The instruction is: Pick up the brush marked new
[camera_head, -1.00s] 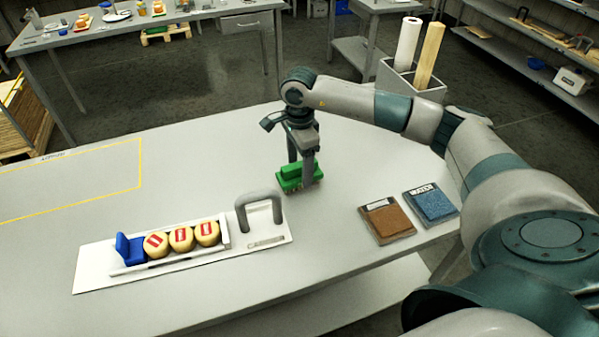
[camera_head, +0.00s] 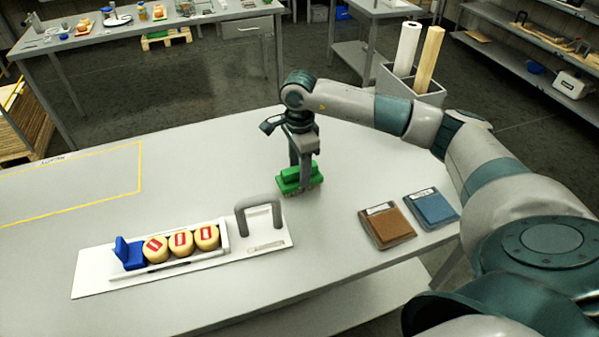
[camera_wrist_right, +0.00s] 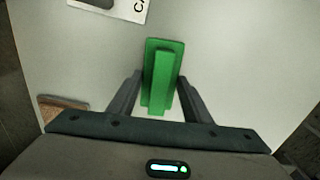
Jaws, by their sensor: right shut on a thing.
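A green brush (camera_head: 299,181) is on the grey table near its middle, and it also shows in the right wrist view (camera_wrist_right: 163,78). My right gripper (camera_head: 301,172) comes down on it from above and is shut on its raised grip. In the right wrist view the fingers (camera_wrist_right: 160,95) stand on either side of the brush. No lettering can be read on the brush. I cannot tell whether it still touches the table. My left gripper is not in view.
A white board (camera_head: 88,279) with a blue block (camera_head: 129,253), several cheese wheels (camera_head: 181,243) and a grey handle (camera_head: 258,212) lies front left. Brown (camera_head: 388,226) and blue (camera_head: 432,208) labelled pads are at right. A yellow outline (camera_head: 141,165) marks the table's left.

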